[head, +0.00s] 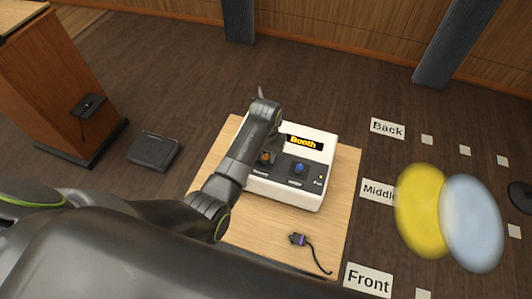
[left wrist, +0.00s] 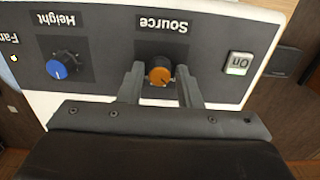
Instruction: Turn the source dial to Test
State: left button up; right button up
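The white console (head: 318,187) has a dark front panel and a screen (head: 304,143) that reads "Booth". The orange source dial (left wrist: 160,74) sits under an upside-down "Source" label in the left wrist view. It shows partly beside my arm in the head view (head: 266,157). My left gripper (left wrist: 159,68) has one finger on each side of the dial, with narrow gaps visible, so it looks open around it. The dial's position marks are hidden or too small to read. My right gripper is in neither view.
A blue height dial (left wrist: 60,70) sits beside the source dial, and a lit "On" button (left wrist: 238,64) on its other side. A small purple-and-black device with a cable (head: 298,239) lies on the wooden table (head: 345,185). Blurred yellow (head: 420,210) and pale blue discs are at right.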

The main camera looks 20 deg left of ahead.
pick_arm(q)
grip_shut()
jog(key=shift+m, duration=0.3)
jog(key=m, duration=0.6)
jog(key=shift+m, duration=0.3)
jog(key=m, duration=1)
jog(key=shift+m, duration=0.3)
jog(key=shift+o, duration=1.7)
grip_release()
